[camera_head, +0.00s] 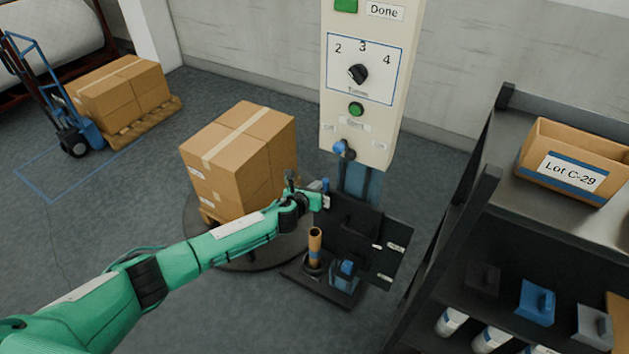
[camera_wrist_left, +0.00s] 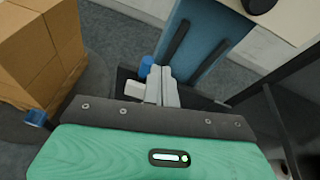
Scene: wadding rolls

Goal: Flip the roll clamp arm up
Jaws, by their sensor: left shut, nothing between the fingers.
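My left gripper (camera_head: 318,200) reaches in from the left, in front of the machine's dark carriage panel (camera_head: 375,240), and is shut and empty. In the left wrist view its pale fingers (camera_wrist_left: 163,88) are together. A small blue end (camera_head: 325,184) shows right beside the gripper; a blue piece (camera_wrist_left: 147,66) also shows just behind the fingers in the wrist view. This may be the roll clamp arm, but most of it is hidden and I cannot tell its angle or whether the fingers touch it. My right gripper is not in view.
A control column (camera_head: 383,135) with a dial and blue lever (camera_head: 344,149) stands behind. Stacked cartons (camera_head: 240,160) sit on a turntable (camera_head: 245,262) just left. A brown tube (camera_head: 315,245) stands below the gripper. A dark shelf (camera_head: 455,255) bounds the right.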

